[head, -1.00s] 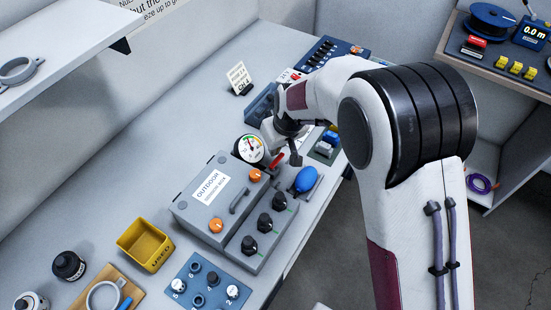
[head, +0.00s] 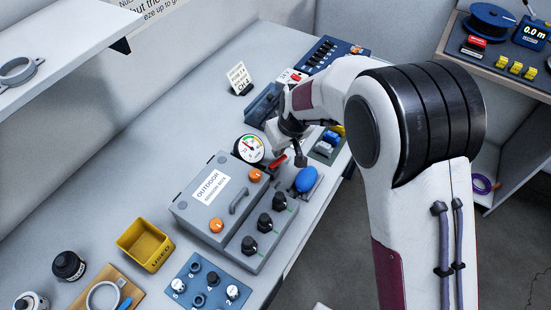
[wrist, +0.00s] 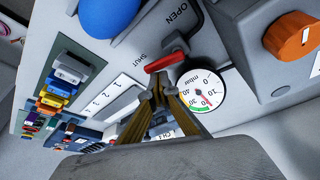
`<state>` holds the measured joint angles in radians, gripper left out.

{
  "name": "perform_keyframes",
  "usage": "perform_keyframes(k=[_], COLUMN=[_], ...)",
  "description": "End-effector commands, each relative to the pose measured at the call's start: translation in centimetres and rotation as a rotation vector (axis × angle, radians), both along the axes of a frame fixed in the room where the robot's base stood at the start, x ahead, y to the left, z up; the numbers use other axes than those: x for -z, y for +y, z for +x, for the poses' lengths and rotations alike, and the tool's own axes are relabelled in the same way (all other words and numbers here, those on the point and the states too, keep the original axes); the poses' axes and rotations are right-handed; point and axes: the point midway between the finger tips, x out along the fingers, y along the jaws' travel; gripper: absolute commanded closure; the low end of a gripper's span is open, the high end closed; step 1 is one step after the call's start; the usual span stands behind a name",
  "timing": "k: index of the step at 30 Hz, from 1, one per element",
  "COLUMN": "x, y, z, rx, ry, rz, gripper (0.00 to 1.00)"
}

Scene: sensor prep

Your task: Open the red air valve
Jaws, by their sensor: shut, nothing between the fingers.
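The red air valve handle (head: 278,161) lies on the panel beside the round white gauge (head: 249,149). In the wrist view the red handle (wrist: 165,63) lies next to the printed word SHUT, with OPEN printed farther up. The gauge (wrist: 201,91) shows right beside it, with a red needle. My gripper (wrist: 162,84) is shut and empty, its fingertips close to the handle. I cannot tell whether they touch it. In the head view my gripper (head: 299,161) is just right of the handle and partly hidden by my wrist.
A blue bulb (head: 306,180) is close on the right. The grey sensor box (head: 190,213) with orange knobs (head: 215,226) stands to the left. A blue tray (head: 262,105) and colored blocks (head: 329,141) lie behind. A yellow bin (head: 145,244) is at front left.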

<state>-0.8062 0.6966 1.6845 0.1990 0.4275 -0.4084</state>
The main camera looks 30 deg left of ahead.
Motion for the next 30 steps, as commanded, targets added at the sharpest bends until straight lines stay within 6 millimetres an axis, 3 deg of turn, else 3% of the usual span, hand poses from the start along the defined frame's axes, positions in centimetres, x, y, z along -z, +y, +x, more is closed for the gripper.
perform_keyframes(k=[30], x=[0.0], y=[-1.1], z=[0.1], rx=[0.0], ry=[0.0], rz=[0.0], gripper=[1.0])
